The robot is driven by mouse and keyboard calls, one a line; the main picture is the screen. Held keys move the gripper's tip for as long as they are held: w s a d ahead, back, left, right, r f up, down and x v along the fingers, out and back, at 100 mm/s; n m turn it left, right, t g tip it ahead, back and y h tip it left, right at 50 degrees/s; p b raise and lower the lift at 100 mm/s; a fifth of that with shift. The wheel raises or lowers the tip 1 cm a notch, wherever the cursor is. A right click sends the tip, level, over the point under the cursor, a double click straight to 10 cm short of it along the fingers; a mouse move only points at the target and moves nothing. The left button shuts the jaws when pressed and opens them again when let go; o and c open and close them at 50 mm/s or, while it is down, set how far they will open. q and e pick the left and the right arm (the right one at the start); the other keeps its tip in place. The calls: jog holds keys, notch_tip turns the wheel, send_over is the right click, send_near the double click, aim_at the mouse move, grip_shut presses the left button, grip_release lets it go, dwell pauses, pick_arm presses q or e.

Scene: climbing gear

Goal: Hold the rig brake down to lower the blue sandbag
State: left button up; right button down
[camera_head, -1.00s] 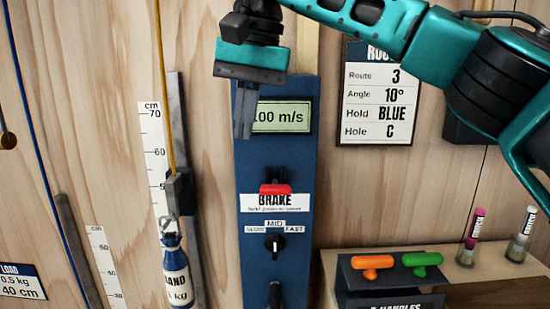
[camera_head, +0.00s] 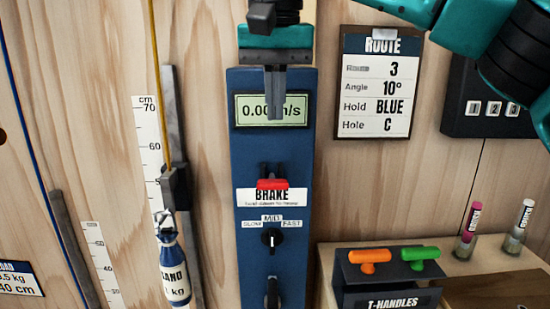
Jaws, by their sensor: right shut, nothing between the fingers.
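The rig is a blue upright panel (camera_head: 245,160) on the wooden wall. Its red brake handle (camera_head: 272,184) sits in a dark slot just above the BRAKE label (camera_head: 272,197). My right gripper (camera_head: 275,117) is shut and empty, pointing down in front of the speed display (camera_head: 245,110). It is above the brake handle, apart from it in the picture, and hides part of the reading. The blue and white sandbag (camera_head: 174,272) hangs on a yellow rope (camera_head: 157,80) left of the panel, beside a cm scale (camera_head: 150,147). My left gripper is out of view.
A SLOW-MID-FAST knob (camera_head: 271,238) sits below the brake. A route board (camera_head: 382,85) and a dark numbered box (camera_head: 493,110) are on the wall at right. Orange (camera_head: 369,255) and green (camera_head: 413,254) T-handles and two small bottles (camera_head: 470,232) stand at lower right.

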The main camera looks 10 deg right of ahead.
aim_at(275, 180)
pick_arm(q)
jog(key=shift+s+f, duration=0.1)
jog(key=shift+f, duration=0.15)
pick_arm(e)
notch_tip(275, 180, down, 9)
jog(key=shift+s, duration=0.15)
